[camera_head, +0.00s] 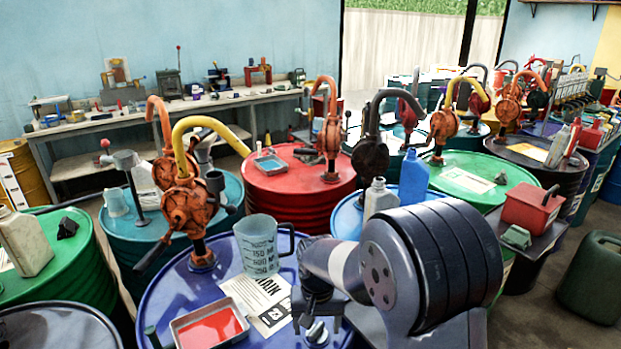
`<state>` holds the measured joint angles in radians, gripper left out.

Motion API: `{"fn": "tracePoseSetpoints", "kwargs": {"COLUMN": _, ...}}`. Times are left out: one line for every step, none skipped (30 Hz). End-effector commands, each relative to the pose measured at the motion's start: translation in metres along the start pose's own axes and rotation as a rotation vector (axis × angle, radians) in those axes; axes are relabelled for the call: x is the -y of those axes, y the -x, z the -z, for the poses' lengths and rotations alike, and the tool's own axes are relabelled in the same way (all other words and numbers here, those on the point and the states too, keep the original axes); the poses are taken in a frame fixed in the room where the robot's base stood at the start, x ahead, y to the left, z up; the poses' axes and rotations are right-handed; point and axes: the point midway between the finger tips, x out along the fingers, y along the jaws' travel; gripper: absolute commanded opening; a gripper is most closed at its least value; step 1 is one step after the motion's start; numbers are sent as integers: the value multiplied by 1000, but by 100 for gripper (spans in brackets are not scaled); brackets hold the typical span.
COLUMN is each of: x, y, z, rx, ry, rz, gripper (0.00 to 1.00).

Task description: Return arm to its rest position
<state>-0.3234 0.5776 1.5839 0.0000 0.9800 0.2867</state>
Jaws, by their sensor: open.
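My arm reaches in from the lower right, its large dark joint in front of the drums. My gripper (318,322) points down over the front blue drum (165,290). It is open, and I see nothing held in it. A clear measuring jug (258,250) stands upright on that drum, left of and behind my gripper, apart from it. A rusty orange hand pump (185,208) with a yellow spout stands on the drum left of the jug. A tray of red liquid (208,326) and a white printed label (258,300) lie in front. The ground below my arm is hidden.
A red drum (300,185) and a green drum (480,180) stand behind, with more pumps. A white bottle (380,199) and a blue bottle (413,178) stand close behind my arm. A red box (531,208) is at right. A workbench (170,108) lines the back wall.

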Motion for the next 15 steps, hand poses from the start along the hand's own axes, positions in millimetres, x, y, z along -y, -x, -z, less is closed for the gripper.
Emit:
{"fn": "tracePoseSetpoints", "kwargs": {"x": 0, "y": 0, "z": 0, "rx": 0, "ry": -37, "rz": 0, "gripper": 69}}
{"fn": "tracePoseSetpoints", "kwargs": {"x": 0, "y": 0, "z": 0, "rx": 0, "ry": -61, "rz": 0, "gripper": 69}}
{"fn": "tracePoseSetpoints", "kwargs": {"x": 0, "y": 0, "z": 0, "rx": 0, "ry": -93, "rz": 0, "gripper": 69}}
{"fn": "tracePoseSetpoints", "kwargs": {"x": 0, "y": 0, "z": 0, "rx": 0, "ry": -118, "rz": 0, "gripper": 69}}
{"fn": "tracePoseSetpoints", "kwargs": {"x": 0, "y": 0, "z": 0, "rx": 0, "ry": -142, "rz": 0, "gripper": 69}}
{"fn": "tracePoseSetpoints", "kwargs": {"x": 0, "y": 0, "z": 0, "rx": 0, "ry": -174, "rz": 0, "gripper": 69}}
{"fn": "tracePoseSetpoints", "kwargs": {"x": 0, "y": 0, "z": 0, "rx": 0, "ry": -198, "rz": 0, "gripper": 69}}
{"fn": "tracePoseSetpoints", "kwargs": {"x": 0, "y": 0, "z": 0, "rx": 0, "ry": -221, "rz": 0, "gripper": 69}}
{"fn": "tracePoseSetpoints", "kwargs": {"x": 0, "y": 0, "z": 0, "rx": 0, "ry": -254, "rz": 0, "gripper": 69}}
{"fn": "tracePoseSetpoints", "kwargs": {"x": 0, "y": 0, "z": 0, "rx": 0, "ry": -278, "rz": 0, "gripper": 69}}
{"fn": "tracePoseSetpoints", "kwargs": {"x": 0, "y": 0, "z": 0, "rx": 0, "ry": -302, "rz": 0, "gripper": 69}}
{"fn": "tracePoseSetpoints", "kwargs": {"x": 1, "y": 0, "z": 0, "rx": 0, "ry": -334, "rz": 0, "gripper": 69}}
{"fn": "tracePoseSetpoints", "kwargs": {"x": 1, "y": 0, "z": 0, "rx": 0, "ry": -359, "rz": 0, "gripper": 69}}
{"fn": "tracePoseSetpoints", "kwargs": {"x": 1, "y": 0, "z": 0, "rx": 0, "ry": -382, "rz": 0, "gripper": 69}}
{"fn": "tracePoseSetpoints", "kwargs": {"x": 1, "y": 0, "z": 0, "rx": 1, "ry": -414, "rz": 0, "gripper": 69}}
